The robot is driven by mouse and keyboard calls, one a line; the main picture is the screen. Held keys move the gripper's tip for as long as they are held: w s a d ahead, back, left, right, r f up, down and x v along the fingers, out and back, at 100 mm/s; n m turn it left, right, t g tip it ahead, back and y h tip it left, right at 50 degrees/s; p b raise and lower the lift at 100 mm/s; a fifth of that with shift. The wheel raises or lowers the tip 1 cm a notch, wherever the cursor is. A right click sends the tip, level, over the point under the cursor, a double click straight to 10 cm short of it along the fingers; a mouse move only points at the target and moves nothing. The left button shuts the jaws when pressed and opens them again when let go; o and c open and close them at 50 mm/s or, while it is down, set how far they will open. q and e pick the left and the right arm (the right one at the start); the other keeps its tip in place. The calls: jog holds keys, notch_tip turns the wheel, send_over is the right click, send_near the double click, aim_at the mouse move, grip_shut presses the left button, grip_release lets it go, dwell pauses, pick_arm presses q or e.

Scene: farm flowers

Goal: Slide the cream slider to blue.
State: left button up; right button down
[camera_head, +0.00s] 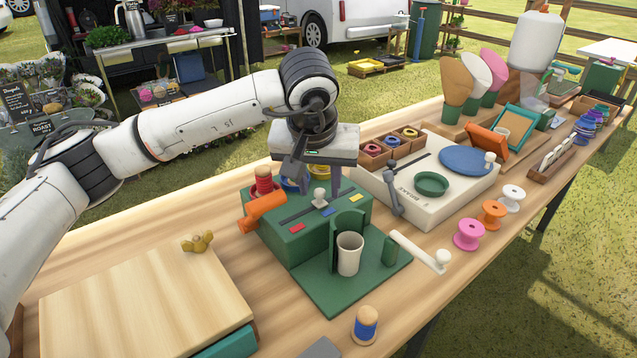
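The cream slider (319,198) stands upright in a dark slot on top of the green box (285,239). It is near the middle of the slot, just behind the blue mark (328,211). A red mark (302,227) lies to the left of blue, and a yellow mark (353,199) to the right. My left gripper (316,183) hangs over the box with its fingers apart, one on each side of the slider's knob in the picture. Contact with the knob cannot be told. My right gripper is not in view.
An orange handle (262,212) and red spool (264,182) sit at the box's left. A white cup (349,254) stands in front of it. A cream machine with a green dish (431,184) is close on the right. A wooden board (130,305) lies at front left.

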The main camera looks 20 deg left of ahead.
pick_arm(q)
jog(key=v, duration=1)
jog(key=shift+r, duration=0.2)
